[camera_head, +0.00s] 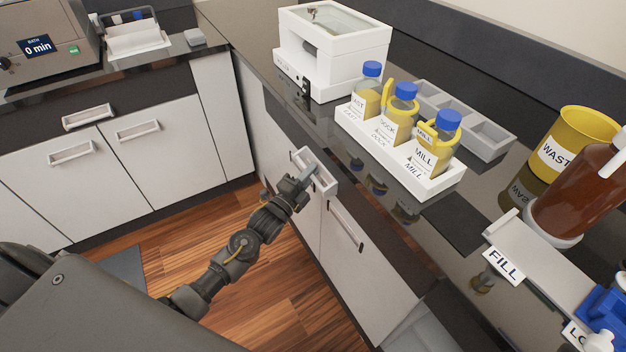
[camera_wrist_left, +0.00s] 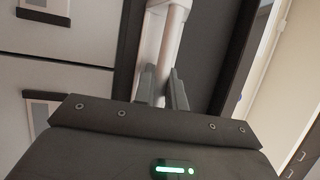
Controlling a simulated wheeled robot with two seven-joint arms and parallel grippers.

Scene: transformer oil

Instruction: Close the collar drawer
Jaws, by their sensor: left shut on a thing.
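A dark drawer front (camera_head: 365,212) runs under the right-hand counter and carries a pale bracket handle (camera_head: 328,184). My left gripper (camera_head: 313,172) reaches this handle from the aisle side and is shut on it. In the left wrist view the two fingers of the left gripper (camera_wrist_left: 162,90) stand on either side of the pale handle bar (camera_wrist_left: 169,45). The drawer front seems close to the cabinet face; I cannot tell whether a gap is left. No label reading collar shows. My right gripper is not in view.
On the counter stand a white rack (camera_head: 430,184) with blue-capped bottles, a grey divided tray (camera_head: 480,132), a white device (camera_head: 330,50) and a yellow waste bucket (camera_head: 580,135). White cabinet doors (camera_head: 375,270) lie below the drawer. The wooden floor (camera_head: 270,290) is clear.

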